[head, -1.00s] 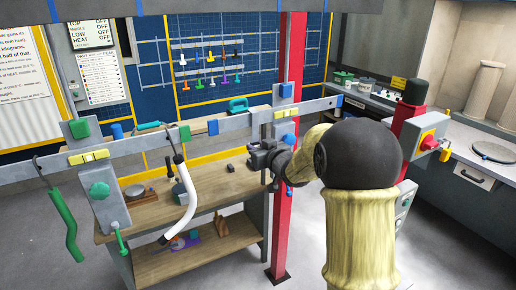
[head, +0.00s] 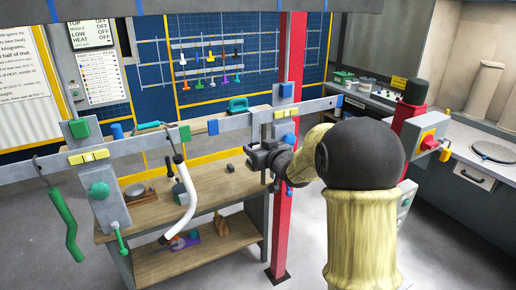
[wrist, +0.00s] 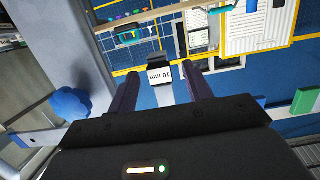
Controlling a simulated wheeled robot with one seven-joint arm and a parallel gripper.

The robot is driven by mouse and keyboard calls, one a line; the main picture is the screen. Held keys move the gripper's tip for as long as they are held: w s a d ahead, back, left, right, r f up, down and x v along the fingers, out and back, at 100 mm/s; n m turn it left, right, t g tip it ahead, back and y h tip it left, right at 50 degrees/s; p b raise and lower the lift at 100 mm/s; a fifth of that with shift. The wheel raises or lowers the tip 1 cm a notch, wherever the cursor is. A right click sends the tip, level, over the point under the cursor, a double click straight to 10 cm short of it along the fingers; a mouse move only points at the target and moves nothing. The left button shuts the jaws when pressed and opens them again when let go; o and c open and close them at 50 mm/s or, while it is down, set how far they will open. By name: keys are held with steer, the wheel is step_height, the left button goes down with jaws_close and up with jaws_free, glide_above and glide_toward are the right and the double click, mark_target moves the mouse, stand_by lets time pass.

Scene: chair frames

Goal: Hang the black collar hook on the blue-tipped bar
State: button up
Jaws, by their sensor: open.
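A white curved hook with a black collar (head: 178,159) hangs at the middle left in the head view, its thin upper end at the long grey bar. The long grey bar (head: 232,124) crosses the view and has a blue tip (head: 339,101) at its right end. My gripper (head: 254,157) is just below this bar, right of the white hook and apart from it. In the wrist view my gripper (wrist: 162,88) is open. A grey piece labelled 10 mm (wrist: 160,74) shows between the fingers; I cannot tell whether it touches them.
A green-handled hook (head: 64,222) hangs at the far left. Coloured blocks sit along the bar. A red post (head: 281,225) stands beside my gripper. A wooden bench (head: 150,222) is behind and below. A blue knob (wrist: 70,103) is left of the fingers in the wrist view.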

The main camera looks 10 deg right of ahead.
steer(key=v, duration=0.7)
steer(key=shift+s, duration=0.35)
steer(key=shift+d, duration=0.1)
stand_by(0.8)
steer(key=s+f+m+g+h, duration=0.1)
steer(key=s+f+g, duration=0.5)
steer(key=s, duration=0.7)
steer(key=s+f+m+g+h, duration=0.2)
steer(key=s+f+g+h, duration=0.2)
steer(key=s+f, duration=0.7)
steer(key=s+g, duration=0.2)
steer(key=s, duration=0.1)
steer(key=shift+a+f+m+g, duration=0.2)
steer(key=shift+a+m+g, duration=0.1)
steer(key=shift+a, duration=0.05)
